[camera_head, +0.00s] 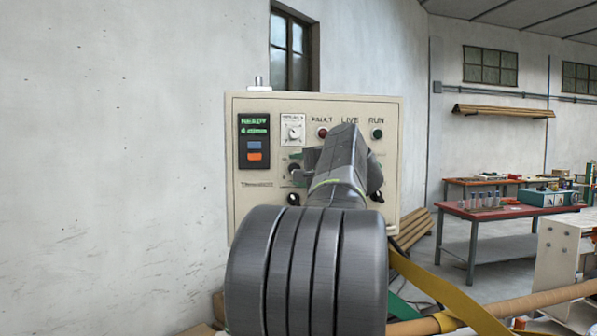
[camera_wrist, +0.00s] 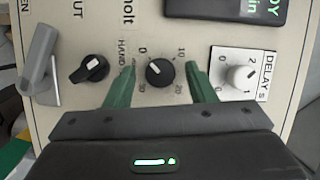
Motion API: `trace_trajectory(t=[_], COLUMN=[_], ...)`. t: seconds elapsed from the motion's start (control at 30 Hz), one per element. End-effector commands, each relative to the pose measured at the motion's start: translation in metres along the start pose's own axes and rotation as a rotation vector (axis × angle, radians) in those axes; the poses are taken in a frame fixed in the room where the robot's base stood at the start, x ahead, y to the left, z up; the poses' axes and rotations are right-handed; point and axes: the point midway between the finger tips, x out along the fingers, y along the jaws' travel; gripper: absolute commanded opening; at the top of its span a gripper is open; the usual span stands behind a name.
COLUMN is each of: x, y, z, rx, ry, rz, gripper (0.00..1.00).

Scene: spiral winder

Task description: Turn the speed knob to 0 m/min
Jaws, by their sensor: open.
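The speed knob (camera_wrist: 160,72) is a round black knob with a white mark, on the cream panel (camera_wrist: 215,25). Marks 0, 10, 20 and 30 surround it in the wrist view. Its white mark lies on its left side, between the 0 and 30 sides; the exact reading is unclear. My gripper (camera_wrist: 159,68) is open, with one green finger on each side of the knob and visible gaps. In the head view my gripper (camera_head: 309,162) is at the panel and mostly hides the knob. The display (camera_head: 254,123) shows green READY; its second line is too small to read surely.
A white DELAY knob (camera_wrist: 240,75) sits right of the right finger in the wrist view. A black selector (camera_wrist: 90,69) and a grey lever (camera_wrist: 38,62) sit to the left. A red-topped table (camera_head: 490,211) stands farther back right in the head view.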

Motion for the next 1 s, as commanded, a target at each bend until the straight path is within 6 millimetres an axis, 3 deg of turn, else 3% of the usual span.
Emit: trace_trajectory(t=[0.6,0.8,1.0], x=[-0.116,-0.132,-0.135], y=[0.002,0.001,0.001], z=[0.000,0.000,0.000], rx=[-0.001,0.000,0.000], ry=[0.003,0.001,-0.001], rz=[0.000,0.001,0.001], gripper=[0.50,0.50,0.50])
